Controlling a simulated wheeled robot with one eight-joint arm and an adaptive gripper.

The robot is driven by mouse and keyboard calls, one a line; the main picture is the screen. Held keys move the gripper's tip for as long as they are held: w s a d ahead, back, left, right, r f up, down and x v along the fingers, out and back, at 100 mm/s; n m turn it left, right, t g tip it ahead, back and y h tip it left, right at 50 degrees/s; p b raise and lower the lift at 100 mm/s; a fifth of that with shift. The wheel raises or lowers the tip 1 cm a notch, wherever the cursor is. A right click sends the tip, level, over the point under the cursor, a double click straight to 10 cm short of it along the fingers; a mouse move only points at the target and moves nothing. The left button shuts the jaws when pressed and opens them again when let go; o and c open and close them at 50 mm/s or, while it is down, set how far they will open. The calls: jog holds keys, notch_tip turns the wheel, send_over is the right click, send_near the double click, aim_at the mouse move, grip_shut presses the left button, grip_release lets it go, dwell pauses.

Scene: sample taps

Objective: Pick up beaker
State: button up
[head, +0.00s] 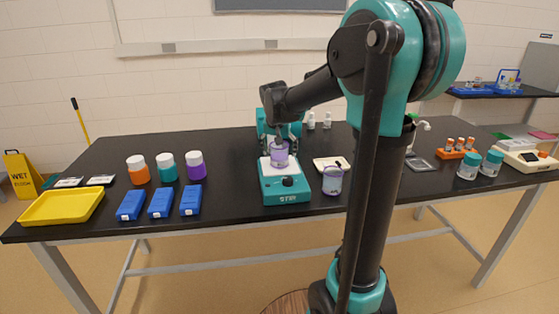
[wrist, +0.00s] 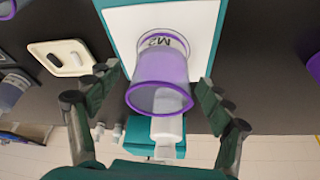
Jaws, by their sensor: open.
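A clear beaker with purple contents or tint (head: 280,155) stands on the white plate of a teal stirrer (head: 287,195). In the wrist view the beaker (wrist: 162,80) has a purple rim and an "M2" mark. My gripper (head: 280,138) is at the beaker from above and behind. In the wrist view its green fingers (wrist: 153,98) are spread, one on each side of the beaker, with a gap on the left; the right finger is very close, and contact cannot be told. A second purple-rimmed beaker (head: 332,181) stands on the table right of the stirrer.
A white tray (head: 329,164) lies behind the second beaker. White bottles (head: 311,121) stand at the back. Three capped jars (head: 166,167), blue boxes (head: 160,203) and a yellow tray (head: 62,206) are at left.

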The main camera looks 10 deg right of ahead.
aim_at(279, 155)
jog(key=shift+x, duration=1.85)
jog(key=shift+w, duration=0.1)
jog(key=c, duration=1.3)
jog(key=shift+r, duration=0.15)
